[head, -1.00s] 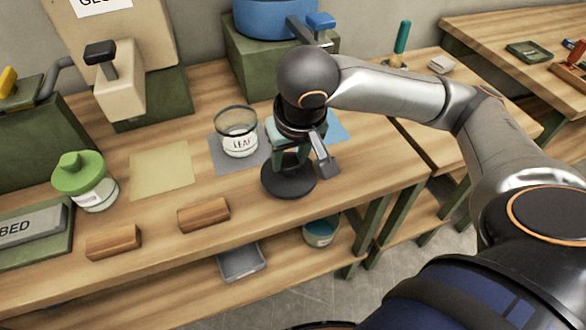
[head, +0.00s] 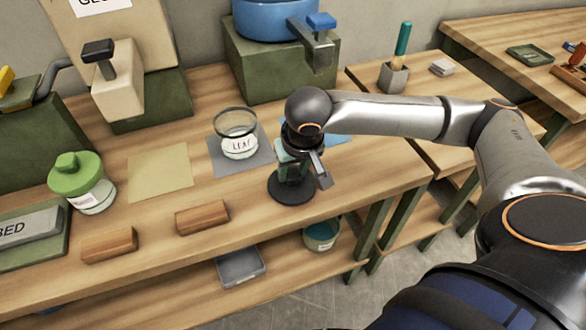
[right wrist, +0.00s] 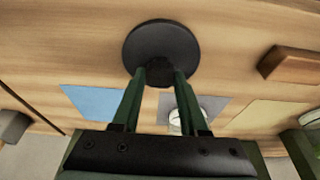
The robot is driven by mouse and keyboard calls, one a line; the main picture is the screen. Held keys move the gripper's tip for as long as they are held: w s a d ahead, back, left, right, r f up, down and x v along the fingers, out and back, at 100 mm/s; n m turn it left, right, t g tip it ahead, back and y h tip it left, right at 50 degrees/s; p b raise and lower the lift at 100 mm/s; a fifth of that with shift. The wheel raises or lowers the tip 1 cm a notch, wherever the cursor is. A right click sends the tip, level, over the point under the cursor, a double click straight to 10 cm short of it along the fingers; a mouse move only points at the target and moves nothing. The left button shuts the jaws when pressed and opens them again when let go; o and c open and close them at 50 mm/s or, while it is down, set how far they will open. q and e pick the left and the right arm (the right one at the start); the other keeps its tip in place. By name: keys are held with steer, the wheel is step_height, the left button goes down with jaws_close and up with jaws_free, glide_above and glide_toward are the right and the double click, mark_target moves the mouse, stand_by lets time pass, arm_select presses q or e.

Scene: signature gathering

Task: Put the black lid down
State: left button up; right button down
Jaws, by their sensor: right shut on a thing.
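The black lid (head: 292,192) is a round dark disc with a knob, held level at or just above the bench top, right of the LEAF jar. I cannot tell whether it touches the wood. My right gripper (head: 293,172) points down and is shut on its knob. In the right wrist view the green fingers (right wrist: 159,76) pinch the knob, and the lid (right wrist: 160,44) lies flat beyond them. The glass LEAF jar (head: 238,146) stands open on a grey mat (head: 224,167). My left gripper is not in view.
A blue mat (head: 338,134) lies partly behind my right arm. A green-lidded jar (head: 88,188), a tan mat (head: 160,172) and two wooden blocks (head: 202,217) are to the left. The bench's front edge is close to the lid. A grey tray (head: 240,267) is on the lower shelf.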

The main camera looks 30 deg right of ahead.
steer(key=shift+f, duration=0.1)
steer(key=shift+c, duration=2.2)
jaws_free()
steer(key=p+v, duration=0.2)
steer(key=v, duration=1)
steer(key=shift+s, duration=0.1)
